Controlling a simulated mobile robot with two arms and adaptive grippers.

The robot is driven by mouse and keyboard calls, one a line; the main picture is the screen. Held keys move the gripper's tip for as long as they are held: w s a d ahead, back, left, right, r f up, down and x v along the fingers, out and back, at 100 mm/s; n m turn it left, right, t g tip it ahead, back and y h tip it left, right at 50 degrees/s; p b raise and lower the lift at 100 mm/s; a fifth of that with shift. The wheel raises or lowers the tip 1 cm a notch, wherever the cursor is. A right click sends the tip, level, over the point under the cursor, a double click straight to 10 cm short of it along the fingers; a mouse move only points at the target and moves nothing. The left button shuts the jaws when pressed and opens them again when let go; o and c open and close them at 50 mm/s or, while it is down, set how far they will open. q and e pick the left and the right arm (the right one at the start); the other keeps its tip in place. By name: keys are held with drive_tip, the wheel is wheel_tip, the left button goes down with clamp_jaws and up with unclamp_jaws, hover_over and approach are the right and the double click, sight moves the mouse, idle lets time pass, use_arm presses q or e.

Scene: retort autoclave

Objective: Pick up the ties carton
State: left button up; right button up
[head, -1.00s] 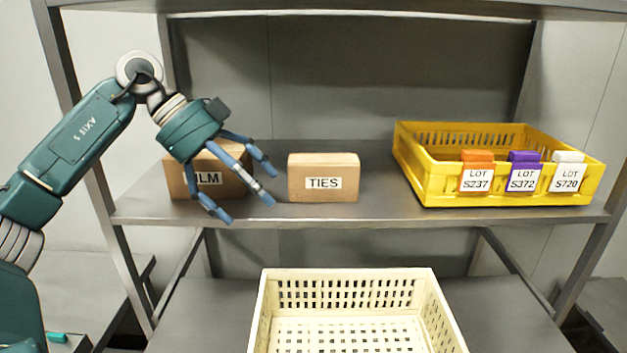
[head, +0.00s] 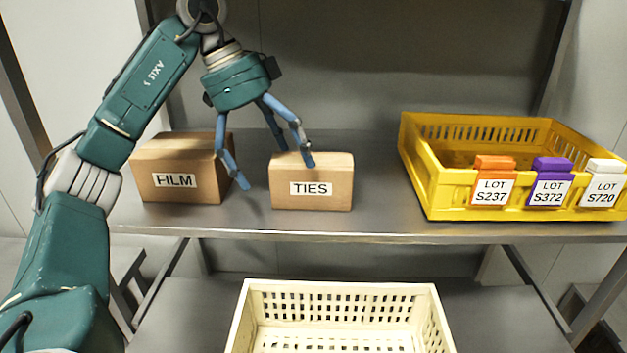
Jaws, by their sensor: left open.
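The ties carton (head: 312,182) is a small brown box with a white TIES label, sitting upright on the grey metal shelf (head: 372,225). My left gripper (head: 272,172) is open and points down at the carton's left end. One finger hangs to the left of the carton, and another overlaps its top left edge in the picture. I cannot tell whether that finger touches the carton. Nothing is held between the fingers. My right gripper is not in view.
A film carton (head: 176,183) stands to the left on the same shelf, close to my gripper. A yellow crate (head: 425,190) with orange, purple and white lot tags stands to the right. A cream basket (head: 338,291) is below. Shelf between ties carton and yellow crate is clear.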

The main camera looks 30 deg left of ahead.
sight(303, 163)
use_arm(q)
drive_tip(key=shift+w+d, duration=0.35)
drive_tip(key=shift+d, duration=0.1)
drive_tip(key=shift+w+d, duration=0.1)
drive_tip(key=shift+w, duration=0.05)
drive_tip(key=d, duration=0.1)
drive_tip(key=w+p, duration=0.1)
drive_tip(key=d+p, duration=0.1)
drive_tip(key=shift+w+d+r, duration=0.15)
drive_tip(key=shift+w+d, duration=0.1)
drive_tip(key=shift+d, duration=0.1)
drive_tip(key=x, duration=0.3)
drive_tip(key=shift+w+d+r, duration=0.1)
drive_tip(key=shift+r, duration=0.05)
drive_tip(key=shift+d+f, duration=0.1)
drive_tip(key=shift+f, duration=0.25)
drive_tip(key=c, duration=1.6)
drive_tip(key=shift+c, duration=0.2)
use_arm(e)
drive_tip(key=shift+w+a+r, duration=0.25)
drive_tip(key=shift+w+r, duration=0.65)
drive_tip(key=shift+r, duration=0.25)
